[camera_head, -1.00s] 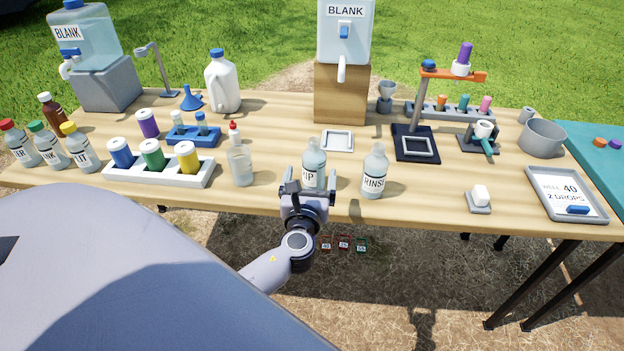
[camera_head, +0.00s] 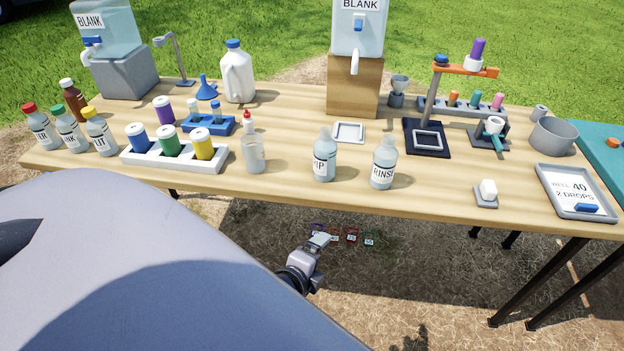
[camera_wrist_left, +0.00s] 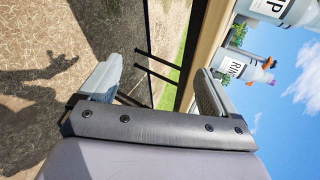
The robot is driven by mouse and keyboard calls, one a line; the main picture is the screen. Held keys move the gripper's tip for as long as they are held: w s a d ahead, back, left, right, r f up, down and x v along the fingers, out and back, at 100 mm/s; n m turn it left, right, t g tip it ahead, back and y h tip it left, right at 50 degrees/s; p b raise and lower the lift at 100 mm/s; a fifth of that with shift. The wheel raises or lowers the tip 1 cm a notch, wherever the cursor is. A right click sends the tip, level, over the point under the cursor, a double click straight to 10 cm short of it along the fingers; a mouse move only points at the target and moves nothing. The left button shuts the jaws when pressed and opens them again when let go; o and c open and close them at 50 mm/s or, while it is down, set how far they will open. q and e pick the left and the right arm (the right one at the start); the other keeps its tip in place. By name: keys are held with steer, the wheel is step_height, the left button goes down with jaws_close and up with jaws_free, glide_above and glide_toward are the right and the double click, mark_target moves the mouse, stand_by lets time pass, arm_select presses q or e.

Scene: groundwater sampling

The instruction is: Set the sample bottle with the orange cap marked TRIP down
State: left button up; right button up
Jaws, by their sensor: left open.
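A clear sample bottle (camera_head: 324,158) stands upright near the front edge of the table. Its label is partly turned away and ends in "IP"; no orange cap shows on it. It also shows at the top of the left wrist view (camera_wrist_left: 280,10). A similar bottle marked RINSE (camera_head: 384,165) stands just right of it. My left gripper (camera_head: 318,243) is below and in front of the table edge, apart from the bottle. In the left wrist view its two fingers (camera_wrist_left: 154,88) are spread with nothing between them. My right gripper is not in view.
The wooden table (camera_head: 270,198) has clear space in front of the bottles. A white square tray (camera_head: 348,132) lies behind them. A red-tipped dropper bottle (camera_head: 253,152) stands to the left, beside a rack of colored jars (camera_head: 215,166).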

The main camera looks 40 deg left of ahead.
arm_select(q)
steer(key=s+d+f+n+g+h, duration=0.1)
steer(key=s+d+n+h, duration=0.3)
steer(key=s+d+n, duration=0.3)
steer(key=s+n, duration=0.3)
steer(key=n, duration=0.3)
steer(key=shift+d+f+n, duration=0.2)
steer(key=shift+n, duration=0.2)
steer(key=shift+s, duration=0.1)
steer(key=shift+r+p, duration=0.6)
